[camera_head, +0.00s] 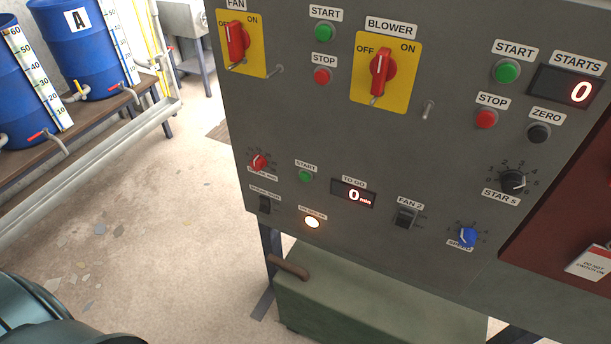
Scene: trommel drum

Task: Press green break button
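The grey control panel (330,120) has three round green buttons, each under a START label. The small green button (305,176) is at the lower left, between a red-pointer knob (258,161) and a TO GO display (353,193) reading 0 min. The fine print under the knob is too small to read surely. The other green buttons are at the top middle (325,32), above a red STOP button (321,76), and at the upper right (507,71), above another red STOP button (486,119). No gripper is in view.
The FAN switch (237,42) and BLOWER switch (382,72) stick out from yellow plates. A lit lamp (312,222) and black switch (265,204) sit below the small green button. A green box (370,305) stands under the panel. Floor at left is open.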

